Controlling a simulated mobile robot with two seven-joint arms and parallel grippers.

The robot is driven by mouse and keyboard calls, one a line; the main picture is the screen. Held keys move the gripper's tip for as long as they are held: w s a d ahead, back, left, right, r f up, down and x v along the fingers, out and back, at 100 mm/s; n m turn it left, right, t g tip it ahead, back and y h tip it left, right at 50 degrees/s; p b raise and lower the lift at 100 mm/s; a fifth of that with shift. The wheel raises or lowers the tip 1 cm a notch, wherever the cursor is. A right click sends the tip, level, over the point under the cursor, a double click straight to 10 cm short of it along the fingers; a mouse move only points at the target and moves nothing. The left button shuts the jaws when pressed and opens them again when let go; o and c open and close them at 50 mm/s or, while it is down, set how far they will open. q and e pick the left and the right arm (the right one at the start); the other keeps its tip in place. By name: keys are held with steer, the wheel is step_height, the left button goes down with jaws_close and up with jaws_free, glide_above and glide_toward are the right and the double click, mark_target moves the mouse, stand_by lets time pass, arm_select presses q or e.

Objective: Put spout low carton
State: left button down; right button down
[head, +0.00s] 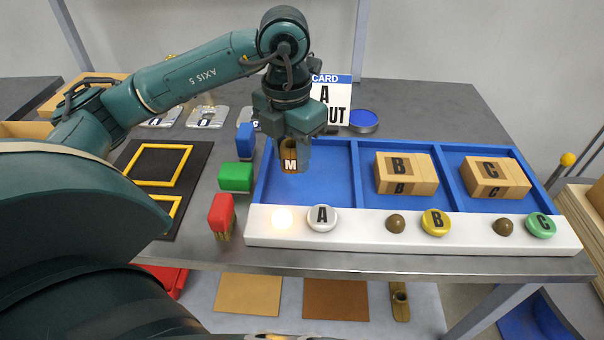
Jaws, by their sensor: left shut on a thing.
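My left gripper (290,141) points down, shut on a small brown block (290,160) marked with a white M. It holds the block over the left compartment of the blue tray (259,185), near its back left corner; whether the block touches the tray I cannot tell. Only part of the block shows below the jaws. A light-brown carton marked B (426,175) sits in the middle compartment, and one marked C (517,180) in the right compartment. No spout can be made out on either. My right gripper is not in view.
A white panel (370,241) runs along the tray front, with its left lamp (283,218) lit. Blue (246,141), green (235,177) and red (221,213) blocks stand left of the tray. A white card (334,100) stands behind. The left compartment's floor is mostly bare.

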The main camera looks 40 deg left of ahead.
mark_target(293, 193)
arm_select(q)
step_height(293, 193, down, 6)
steer(key=shift+f, duration=0.25)
steer(key=shift+f, duration=0.2)
steer(key=c, duration=0.9)
jaws_free()
